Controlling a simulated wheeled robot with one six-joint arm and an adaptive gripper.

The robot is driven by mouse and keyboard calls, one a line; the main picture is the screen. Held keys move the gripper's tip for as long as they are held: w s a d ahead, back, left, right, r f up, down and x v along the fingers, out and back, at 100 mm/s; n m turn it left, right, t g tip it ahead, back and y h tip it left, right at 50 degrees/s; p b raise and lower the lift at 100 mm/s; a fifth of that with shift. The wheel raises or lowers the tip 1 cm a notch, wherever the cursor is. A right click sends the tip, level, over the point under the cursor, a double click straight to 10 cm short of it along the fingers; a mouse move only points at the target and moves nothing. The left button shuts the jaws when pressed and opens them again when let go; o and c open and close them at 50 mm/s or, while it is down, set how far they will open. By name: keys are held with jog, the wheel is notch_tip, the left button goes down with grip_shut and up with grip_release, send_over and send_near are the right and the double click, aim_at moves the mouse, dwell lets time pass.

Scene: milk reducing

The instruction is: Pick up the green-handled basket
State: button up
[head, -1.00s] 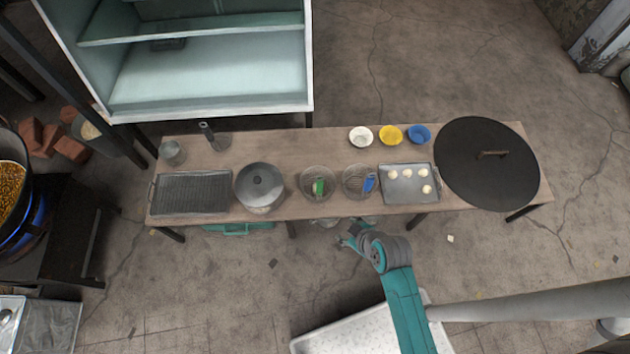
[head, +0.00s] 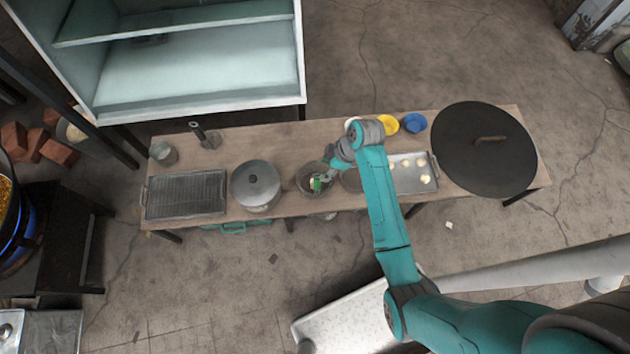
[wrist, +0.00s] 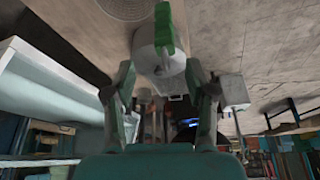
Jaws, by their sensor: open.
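The green-handled basket (head: 303,180) is a round, dark mesh basket on the long wooden table in the head view, just right of the lidded pot. Its green handle (head: 316,185) shows beside my gripper (head: 323,177), which covers part of the basket's right side. In the wrist view my gripper (wrist: 160,72) has its two fingers spread apart. The green handle (wrist: 164,28) stands ahead, roughly in line with the gap between them. I cannot tell whether the fingers touch it.
The lidded pot (head: 256,186) stands close left of the basket. A second basket (head: 350,181) is mostly hidden by my arm on the right. A tray with dough balls (head: 411,174), bowls (head: 415,122) and a large black lid (head: 486,150) lie farther right. A shelf cabinet (head: 200,75) stands behind.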

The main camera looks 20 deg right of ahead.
aim_at(317, 178)
jog(key=shift+s+x, duration=0.15)
jog(key=shift+x, duration=1.8)
jog(key=shift+s+x, duration=0.15)
jog(key=shift+x, duration=1.85)
jog(key=shift+a, duration=0.1)
jog(key=shift+c, duration=0.3)
grip_shut()
